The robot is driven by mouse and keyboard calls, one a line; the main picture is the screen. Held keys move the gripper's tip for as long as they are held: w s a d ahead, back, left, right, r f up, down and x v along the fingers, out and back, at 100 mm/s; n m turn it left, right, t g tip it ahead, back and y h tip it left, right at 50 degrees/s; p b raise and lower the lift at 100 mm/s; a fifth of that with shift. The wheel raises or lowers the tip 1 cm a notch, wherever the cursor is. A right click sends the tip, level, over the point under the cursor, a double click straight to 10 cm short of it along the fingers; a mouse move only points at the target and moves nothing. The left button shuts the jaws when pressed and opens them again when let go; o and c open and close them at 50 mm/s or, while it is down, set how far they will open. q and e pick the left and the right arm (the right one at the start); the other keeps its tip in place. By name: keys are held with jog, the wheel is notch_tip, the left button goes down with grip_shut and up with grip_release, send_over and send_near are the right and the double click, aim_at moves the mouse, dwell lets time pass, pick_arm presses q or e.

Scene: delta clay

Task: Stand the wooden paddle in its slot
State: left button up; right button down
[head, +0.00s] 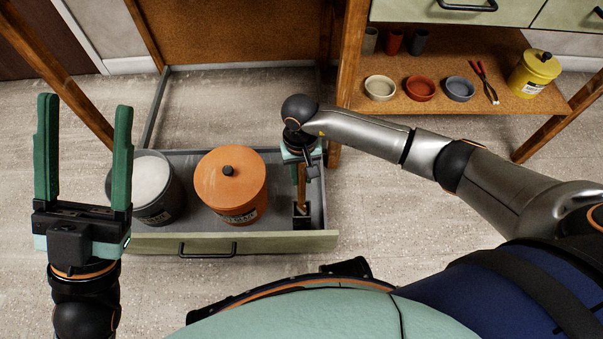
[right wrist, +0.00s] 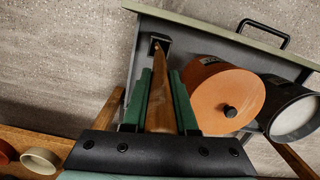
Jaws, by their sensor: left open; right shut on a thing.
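The wooden paddle (head: 301,190) is in my right gripper (head: 301,162), at the right end of the open drawer (head: 290,243). In the right wrist view the paddle (right wrist: 160,110) lies between the two green fingers of the right gripper (right wrist: 160,75), which is shut on it. The black slot (head: 301,222) is in the drawer's front right corner; it also shows in the right wrist view (right wrist: 159,39). The paddle's far end is close to the slot; I cannot tell whether it is inside. My left gripper (head: 85,104) is open and empty, left of the drawer.
An orange lidded jar (head: 231,181) stands in the drawer just left of the paddle. A dark pot with white contents (head: 160,205) stands further left. A wooden shelf (head: 450,104) at the right holds bowls, pliers and a yellow lidded jar (head: 535,72).

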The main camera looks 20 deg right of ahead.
aim_at(301, 185)
jog(key=shift+f+b, duration=2.3)
jog(key=shift+f, duration=0.2)
dwell(0.5)
jog(key=c, duration=0.6)
grip_release()
jog(key=shift+r+p, duration=2.15)
jog(key=shift+r, duration=1.4)
jog(key=shift+s+f, duration=0.1)
jog(key=shift+s, duration=0.05)
